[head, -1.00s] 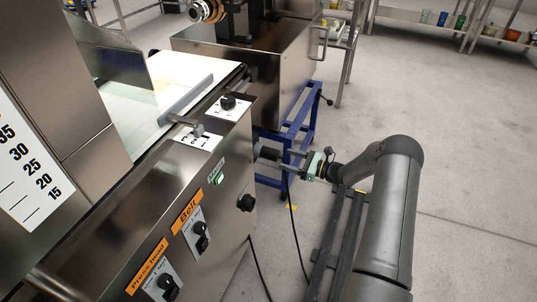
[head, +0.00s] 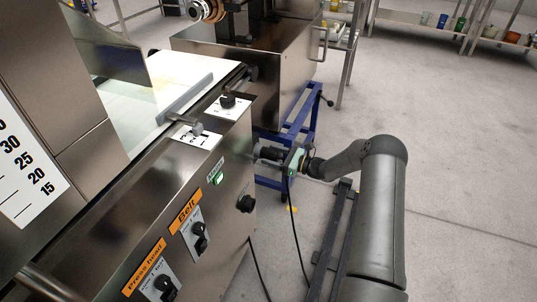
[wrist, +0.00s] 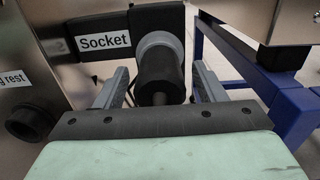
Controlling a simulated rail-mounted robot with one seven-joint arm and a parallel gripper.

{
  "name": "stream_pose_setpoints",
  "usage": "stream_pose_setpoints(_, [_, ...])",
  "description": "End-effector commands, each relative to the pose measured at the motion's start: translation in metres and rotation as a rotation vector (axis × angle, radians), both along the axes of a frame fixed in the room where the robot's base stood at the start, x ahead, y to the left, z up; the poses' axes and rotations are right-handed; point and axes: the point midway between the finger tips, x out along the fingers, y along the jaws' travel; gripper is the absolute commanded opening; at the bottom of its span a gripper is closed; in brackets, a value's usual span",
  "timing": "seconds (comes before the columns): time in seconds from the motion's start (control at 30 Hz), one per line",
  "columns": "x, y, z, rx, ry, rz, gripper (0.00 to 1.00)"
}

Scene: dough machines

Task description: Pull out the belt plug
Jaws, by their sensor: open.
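The black belt plug (wrist: 158,78) sits in a round grey socket (wrist: 160,42) beside the label "Socket" in the wrist view. In the head view the plug (head: 268,153) sticks out from the end of the steel machine. My gripper (head: 282,158) is level with it, pointing at the machine. Its two grey fingers (wrist: 160,70) are open, one on each side of the plug, with a visible gap on both sides. The plug's rear end is partly hidden behind the gripper's dark front plate.
A blue frame (head: 300,125) stands close behind the gripper. A black cable (head: 291,210) hangs below it. Open floor lies to the right.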

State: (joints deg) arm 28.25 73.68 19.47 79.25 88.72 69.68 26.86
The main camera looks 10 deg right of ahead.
Motion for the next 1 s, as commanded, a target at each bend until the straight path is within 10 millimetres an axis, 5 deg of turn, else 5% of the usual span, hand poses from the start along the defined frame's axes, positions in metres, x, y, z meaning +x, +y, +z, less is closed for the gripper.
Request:
stream_pose_setpoints(0.77, [-0.0002,-0.0002,0.0000,0.000,0.000,0.000,0.64])
stream_pose_setpoints(1.0, [-0.0002,-0.0002,-0.0001,0.000,0.000,0.000,0.09])
